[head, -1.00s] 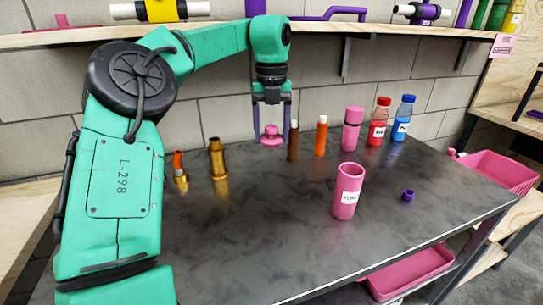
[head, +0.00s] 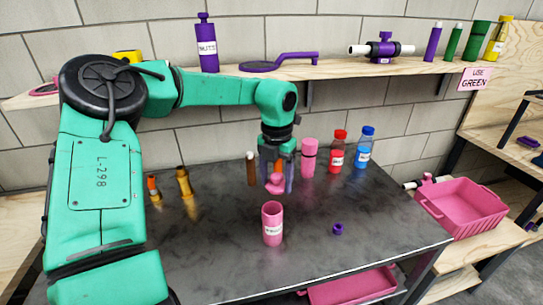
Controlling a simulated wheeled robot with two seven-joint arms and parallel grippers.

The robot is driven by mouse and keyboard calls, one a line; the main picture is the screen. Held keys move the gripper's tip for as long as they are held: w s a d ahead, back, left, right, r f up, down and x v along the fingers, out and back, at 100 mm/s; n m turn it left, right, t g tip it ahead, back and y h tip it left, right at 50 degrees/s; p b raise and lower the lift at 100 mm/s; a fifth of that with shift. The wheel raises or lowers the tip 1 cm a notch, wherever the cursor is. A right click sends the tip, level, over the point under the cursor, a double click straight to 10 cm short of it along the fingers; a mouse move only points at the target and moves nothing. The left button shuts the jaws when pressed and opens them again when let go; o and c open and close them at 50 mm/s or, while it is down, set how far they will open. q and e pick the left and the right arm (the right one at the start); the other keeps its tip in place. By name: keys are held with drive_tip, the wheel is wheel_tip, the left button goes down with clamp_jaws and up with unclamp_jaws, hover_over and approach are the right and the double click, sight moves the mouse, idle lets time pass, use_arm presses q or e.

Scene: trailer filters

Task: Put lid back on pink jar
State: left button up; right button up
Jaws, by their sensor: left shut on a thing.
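The open pink jar (head: 272,226) stands upright on the dark table, its label facing me and its open top showing. My left gripper (head: 275,178) is above and behind the jar, pointing down, shut on the pink lid (head: 275,184). The lid is held apart from the jar, up and slightly beyond its rim. Another pink jar (head: 309,158) with its lid on stands farther back to the right. My right gripper is not in view.
A brown tube (head: 251,169) and an orange tube stand near the gripper, the orange one partly hidden. Red (head: 337,150) and blue (head: 363,148) bottles stand at the back right. A small purple cap (head: 338,229) lies right of the jar. Brass pieces (head: 184,182) stand left.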

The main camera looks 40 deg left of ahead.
sight(268, 185)
use_arm(q)
drive_tip(key=shift+d+f, duration=0.15)
drive_tip(key=a+f+b, duration=0.1)
drive_tip(key=s+a+f+b, duration=0.1)
drive_tip(key=shift+f, duration=0.35)
drive_tip(key=f+b, duration=0.3)
drive_tip(key=shift+w+d+f, duration=0.15)
drive_tip(key=shift+d+f, duration=0.15)
drive_tip(key=shift+f, duration=0.05)
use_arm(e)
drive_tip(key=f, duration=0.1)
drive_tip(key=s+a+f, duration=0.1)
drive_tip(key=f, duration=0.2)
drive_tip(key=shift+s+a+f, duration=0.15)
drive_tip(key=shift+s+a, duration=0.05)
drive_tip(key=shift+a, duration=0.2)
use_arm(q)
drive_tip(key=shift+d, duration=0.1)
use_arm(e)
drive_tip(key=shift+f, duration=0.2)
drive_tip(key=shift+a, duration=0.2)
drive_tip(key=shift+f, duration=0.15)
